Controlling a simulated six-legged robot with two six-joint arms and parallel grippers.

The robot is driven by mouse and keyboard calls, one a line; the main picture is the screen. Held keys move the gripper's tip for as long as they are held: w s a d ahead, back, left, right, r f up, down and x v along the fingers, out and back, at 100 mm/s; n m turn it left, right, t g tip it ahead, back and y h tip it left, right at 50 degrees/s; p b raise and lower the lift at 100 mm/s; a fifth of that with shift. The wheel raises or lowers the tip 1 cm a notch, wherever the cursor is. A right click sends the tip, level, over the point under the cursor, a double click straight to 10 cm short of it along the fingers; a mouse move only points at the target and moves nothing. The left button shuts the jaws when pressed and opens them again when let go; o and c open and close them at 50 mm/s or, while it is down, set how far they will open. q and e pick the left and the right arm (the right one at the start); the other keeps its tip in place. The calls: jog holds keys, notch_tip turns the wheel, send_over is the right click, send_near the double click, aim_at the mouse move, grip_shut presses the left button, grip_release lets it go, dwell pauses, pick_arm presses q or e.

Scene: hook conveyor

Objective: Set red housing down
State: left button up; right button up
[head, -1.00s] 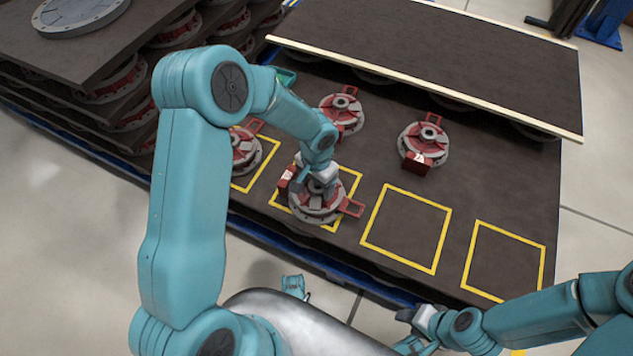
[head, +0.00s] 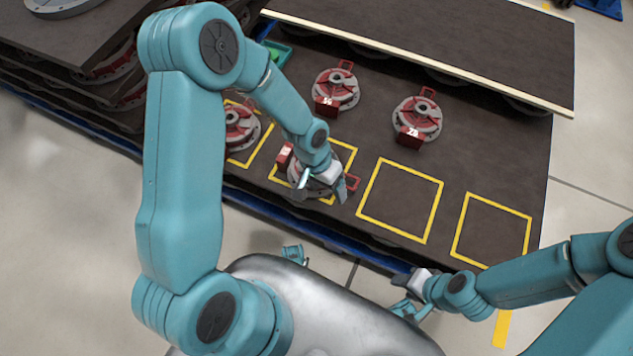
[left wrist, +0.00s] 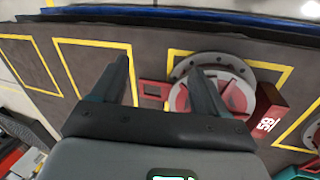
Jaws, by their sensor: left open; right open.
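The red housing (head: 284,157), a grey round base with red parts, sits flat inside a yellow square on the dark board. In the head view my left arm and gripper partly cover it. My left gripper (head: 324,186) is open and empty, above the housing's near right side. Its spread fingers (left wrist: 158,70) also show in the left wrist view, one overlapping the housing's edge. My right gripper (head: 416,292) is open and apart, beyond the board's near edge.
Another housing (head: 240,128) sits in the square to the left. Two more housings (head: 335,90) (head: 416,120) stand farther back. Two yellow squares (head: 400,205) (head: 490,230) at the right are empty. A raised dark panel (head: 440,40) overhangs the back; stacked boards (head: 75,95) stand left.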

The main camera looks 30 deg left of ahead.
pick_arm(q)
jog(key=s+d+f+n, duration=0.1)
jog(key=s+f, duration=0.2)
jog(key=s, duration=0.2)
jog(key=s+d+f+n+h, duration=0.1)
jog(key=s+d+f+n, duration=0.1)
jog(key=s, duration=0.4)
jog(key=shift+s+d+f+t, duration=0.15)
jog(key=shift+s+f+t, duration=0.15)
jog(key=shift+f, duration=0.4)
jog(key=shift+w+r, duration=0.1)
notch_tip(320, 180, up, 24)
jog(key=p, duration=2.4)
